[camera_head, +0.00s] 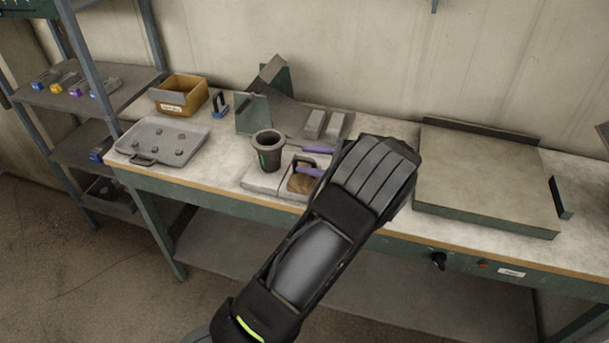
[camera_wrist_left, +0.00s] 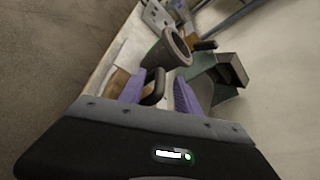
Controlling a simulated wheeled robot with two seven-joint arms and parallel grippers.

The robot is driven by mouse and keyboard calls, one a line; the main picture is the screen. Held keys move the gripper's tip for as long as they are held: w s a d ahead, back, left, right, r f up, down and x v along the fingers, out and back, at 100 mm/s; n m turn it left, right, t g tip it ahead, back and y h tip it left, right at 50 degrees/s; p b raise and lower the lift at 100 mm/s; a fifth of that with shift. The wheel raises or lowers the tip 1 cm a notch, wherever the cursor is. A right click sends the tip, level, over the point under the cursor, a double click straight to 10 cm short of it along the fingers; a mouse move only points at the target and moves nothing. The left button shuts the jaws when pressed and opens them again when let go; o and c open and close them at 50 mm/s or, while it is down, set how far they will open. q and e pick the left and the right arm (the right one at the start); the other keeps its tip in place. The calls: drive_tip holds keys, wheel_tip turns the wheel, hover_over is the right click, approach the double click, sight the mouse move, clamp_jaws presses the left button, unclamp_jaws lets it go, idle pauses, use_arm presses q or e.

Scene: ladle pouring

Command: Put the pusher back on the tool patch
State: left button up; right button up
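The pusher, a brown block with a dark loop handle (camera_head: 301,183), is at the front edge of the bench. It also shows in the left wrist view (camera_wrist_left: 153,87). My left gripper (camera_head: 306,160) is over it, its two purple fingers apart. In the left wrist view the handle stands between the fingers (camera_wrist_left: 160,90), with a gap to the right finger. Part of the pusher is hidden by my arm and a finger. A pale grey patch (camera_head: 259,181), which looks like the tool patch, lies under and left of the pusher. My right gripper is not in view.
A dark cup (camera_head: 268,152) with a green mark stands just left of the pusher. Two grey blocks (camera_head: 314,124) lie behind. A grey tray (camera_head: 150,136) and cardboard box (camera_head: 182,94) are at left, a large slab (camera_head: 485,185) at right.

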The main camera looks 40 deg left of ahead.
use_arm(q)
clamp_jaws()
idle(0.4)
idle(1.0)
